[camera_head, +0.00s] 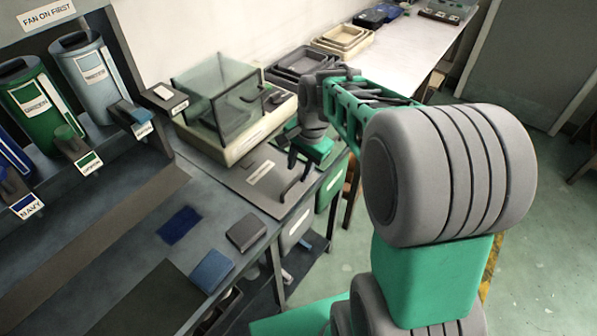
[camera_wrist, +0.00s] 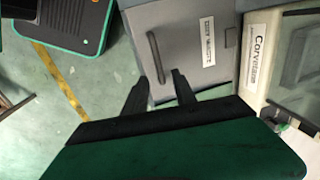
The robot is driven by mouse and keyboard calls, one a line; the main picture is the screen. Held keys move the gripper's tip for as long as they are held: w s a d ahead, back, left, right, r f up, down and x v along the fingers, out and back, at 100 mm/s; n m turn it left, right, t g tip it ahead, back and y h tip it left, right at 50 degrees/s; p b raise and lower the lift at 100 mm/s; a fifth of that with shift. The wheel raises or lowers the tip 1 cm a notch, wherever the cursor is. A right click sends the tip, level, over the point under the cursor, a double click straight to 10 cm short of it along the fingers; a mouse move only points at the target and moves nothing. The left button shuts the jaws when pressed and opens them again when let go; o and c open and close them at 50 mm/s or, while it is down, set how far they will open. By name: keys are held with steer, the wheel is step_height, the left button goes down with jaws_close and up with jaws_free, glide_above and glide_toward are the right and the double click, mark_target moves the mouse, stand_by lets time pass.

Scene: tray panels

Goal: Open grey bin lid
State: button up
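The grey bin lid (camera_head: 248,187) lies flat, level with the bench top, with a dark bar handle (camera_head: 296,184) near its front edge and a white label (camera_head: 261,172). The grey bin (camera_head: 295,230) shows below its front edge. In the wrist view the lid (camera_wrist: 180,62) is ahead of the fingers, with its handle (camera_wrist: 157,57) upright in the picture. The fingertips appear short of the handle.
A glass-topped cream case (camera_head: 240,140) stands just behind the lid; its cream rim shows at the right in the wrist view (camera_wrist: 255,70). A green bin (camera_head: 329,186) sits beside the grey one. Grey and blue blocks (camera_head: 246,231) lie on the bench. Floor at right is open.

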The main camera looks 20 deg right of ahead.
mark_target(297, 178)
steer(key=f, duration=0.3)
steer(key=shift+w+a+f, duration=0.15)
steer(key=shift+w+f, duration=0.15)
steer(key=shift+w, duration=0.05)
jaws_close()
stand_by(1.1)
